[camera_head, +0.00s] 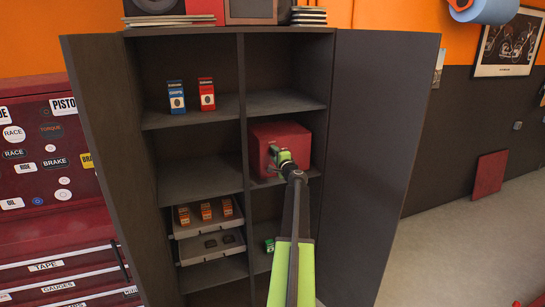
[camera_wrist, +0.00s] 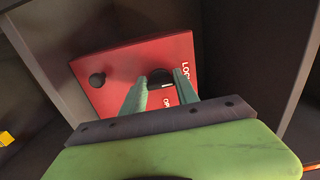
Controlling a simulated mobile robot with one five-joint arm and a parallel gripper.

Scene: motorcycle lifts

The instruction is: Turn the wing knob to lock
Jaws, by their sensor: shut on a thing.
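A red box (camera_head: 297,130) stands on a middle shelf in the right column of the open dark cabinet. In the wrist view its red front (camera_wrist: 110,75) shows a dark wing knob (camera_wrist: 160,78) with a light mark on its lower part. White lettering beside the knob reads "LO…" and "OP…", partly hidden by the fingers. My gripper (camera_wrist: 160,90) is shut on the wing knob, with one green finger on each side. In the head view my gripper (camera_head: 281,158) is at the box front, and the knob is hidden behind it.
The cabinet's right door (camera_head: 375,150) stands open beside my arm. The central divider (camera_head: 243,130) is close on the left. Small orange boxes (camera_head: 206,211) stand on a grey tray in the left column.

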